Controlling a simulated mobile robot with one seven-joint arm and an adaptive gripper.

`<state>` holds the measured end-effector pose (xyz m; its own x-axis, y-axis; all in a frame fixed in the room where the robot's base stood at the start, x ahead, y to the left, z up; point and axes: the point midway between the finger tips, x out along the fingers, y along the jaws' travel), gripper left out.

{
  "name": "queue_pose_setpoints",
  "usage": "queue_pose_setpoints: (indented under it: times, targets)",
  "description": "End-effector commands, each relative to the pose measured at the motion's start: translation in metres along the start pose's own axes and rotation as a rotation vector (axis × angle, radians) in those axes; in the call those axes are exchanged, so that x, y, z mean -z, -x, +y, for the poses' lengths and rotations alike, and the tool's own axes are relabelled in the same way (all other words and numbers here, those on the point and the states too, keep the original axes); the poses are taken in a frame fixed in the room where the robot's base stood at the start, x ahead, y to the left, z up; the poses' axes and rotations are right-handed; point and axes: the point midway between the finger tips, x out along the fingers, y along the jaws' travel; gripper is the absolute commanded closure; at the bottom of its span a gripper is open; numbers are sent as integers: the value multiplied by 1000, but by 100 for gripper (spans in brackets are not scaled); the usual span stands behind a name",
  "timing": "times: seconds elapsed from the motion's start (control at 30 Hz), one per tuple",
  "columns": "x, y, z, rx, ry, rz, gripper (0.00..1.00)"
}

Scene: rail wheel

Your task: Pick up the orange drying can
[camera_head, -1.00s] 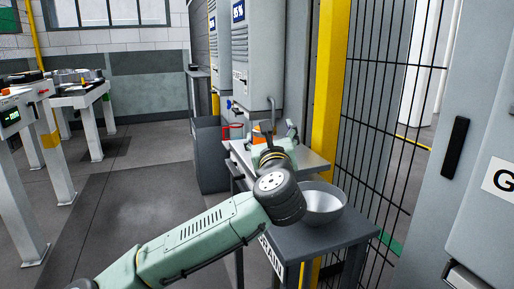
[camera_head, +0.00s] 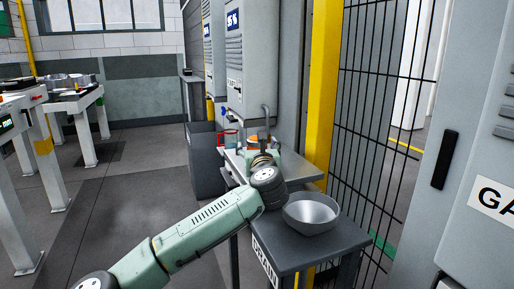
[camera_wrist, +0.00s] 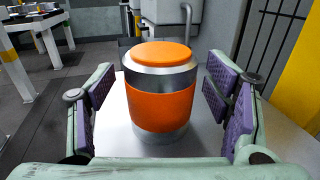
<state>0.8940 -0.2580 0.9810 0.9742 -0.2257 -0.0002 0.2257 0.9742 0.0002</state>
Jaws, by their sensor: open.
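The orange drying can (camera_wrist: 160,108) stands upright on a light metal tabletop (camera_wrist: 112,142) in the wrist view. It has a silver upper and lower band and an orange top. My gripper (camera_wrist: 167,98) is open, with one purple-padded finger on each side of the can and a visible gap on both sides. In the head view a small orange part of the can (camera_head: 253,140) shows just beyond my wrist; my arm hides most of the rest.
A metal bowl (camera_head: 311,213) sits on a dark stand (camera_head: 335,243) in front of the tabletop. A dark bin (camera_head: 203,165) stands to its left. A yellow post (camera_head: 322,90) and wire fence (camera_head: 390,120) close off the right. Open floor lies left.

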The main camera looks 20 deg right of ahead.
Motion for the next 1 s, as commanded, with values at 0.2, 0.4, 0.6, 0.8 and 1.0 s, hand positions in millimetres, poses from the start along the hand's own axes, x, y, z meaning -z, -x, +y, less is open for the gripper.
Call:
queue_pose_setpoints:
  times: [0.2, 0.4, 0.6, 0.8, 1.0]
  targets:
    - [1, -6, 0, 1, 0, 0, 28]
    - [0, -6, 0, 0, 0, 0, 36]
    - [0, -6, 0, 0, 0, 0, 49]
    - [0, -6, 0, 0, 0, 0, 62]
    - [0, -6, 0, 0, 0, 0, 76]
